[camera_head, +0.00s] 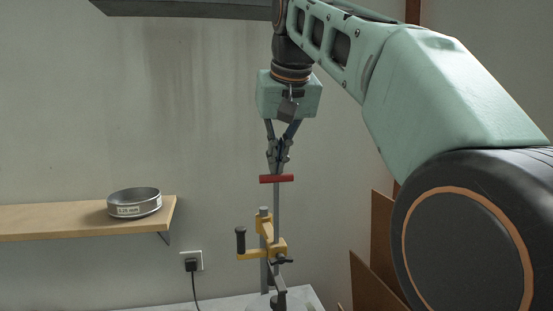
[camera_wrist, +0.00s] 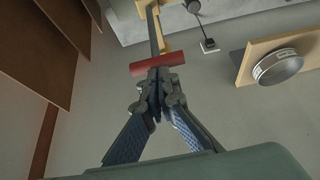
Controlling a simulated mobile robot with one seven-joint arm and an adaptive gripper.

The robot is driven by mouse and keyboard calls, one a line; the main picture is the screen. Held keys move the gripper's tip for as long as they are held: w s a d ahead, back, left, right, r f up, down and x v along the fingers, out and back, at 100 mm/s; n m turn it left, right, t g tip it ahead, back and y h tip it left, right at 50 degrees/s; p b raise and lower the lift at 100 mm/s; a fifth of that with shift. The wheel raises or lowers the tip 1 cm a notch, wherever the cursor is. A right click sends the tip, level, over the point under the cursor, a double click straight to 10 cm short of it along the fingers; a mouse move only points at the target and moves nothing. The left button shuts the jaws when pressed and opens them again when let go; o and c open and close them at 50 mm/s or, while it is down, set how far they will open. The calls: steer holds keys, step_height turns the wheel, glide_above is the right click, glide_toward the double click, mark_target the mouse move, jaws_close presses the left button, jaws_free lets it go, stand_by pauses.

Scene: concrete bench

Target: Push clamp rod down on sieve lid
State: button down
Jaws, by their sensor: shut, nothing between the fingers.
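The clamp rod (camera_head: 277,205) stands upright with a red crossbar handle (camera_head: 277,179) on top. It runs down through a yellow clamp bracket (camera_head: 264,246) with a black knob. The sieve lid (camera_head: 268,305) shows only in part at the bottom edge of the head view, behind dark clamp parts. My gripper (camera_head: 277,170) points down, shut and empty, with its fingertips right at the red handle. In the wrist view the shut fingertips (camera_wrist: 158,76) meet the middle of the red handle (camera_wrist: 158,63); whether they press on it I cannot tell.
A wooden shelf (camera_head: 60,220) at the left holds a labelled sieve (camera_head: 134,202). A socket with a black plug (camera_head: 192,264) is on the wall below. Brown boards (camera_head: 372,270) stand at the right. The wall space left of my gripper is clear.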

mark_target(277, 187)
steer(key=shift+s+f+b, duration=0.1)
steer(key=shift+f+b, duration=1.9)
steer(key=shift+f, duration=0.7)
step_height(277, 187, up, 7)
steer(key=p, duration=0.7)
steer(key=shift+r+p, duration=0.2)
steer(key=shift+p, duration=0.2)
steer(key=shift+f, duration=0.1)
